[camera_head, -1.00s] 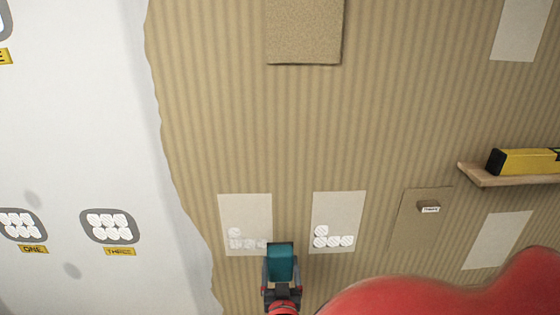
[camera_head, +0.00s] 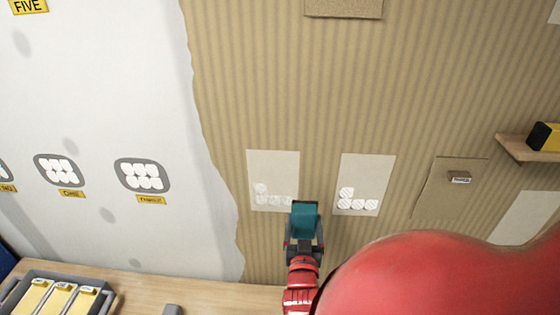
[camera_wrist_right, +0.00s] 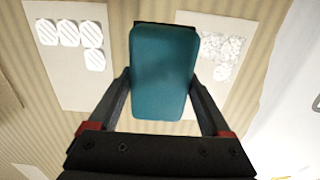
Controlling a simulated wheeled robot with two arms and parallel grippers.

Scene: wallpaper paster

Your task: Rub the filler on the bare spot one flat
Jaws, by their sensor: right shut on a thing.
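The bare spot labelled ONE (camera_head: 58,170) is a grey rounded patch on the white wall at left in the head view. Several white filler blobs cover it, with a yellow label (camera_head: 72,194) below. My right gripper (camera_head: 304,240) is shut on a teal block (camera_head: 305,218), low in front of the striped wallpaper and well right of that spot. The block also shows large between the fingers in the right wrist view (camera_wrist_right: 162,75). I cannot tell whether it touches the wall. My left gripper is not in view.
A similar patch labelled THREE (camera_head: 142,175) is right of ONE. Two pale sheets (camera_head: 273,165) (camera_head: 367,168) with white blobs are on the wallpaper. A wooden shelf (camera_head: 520,149) is at right. A grey tray (camera_head: 100,297) stands on a wooden surface (camera_head: 200,290) below.

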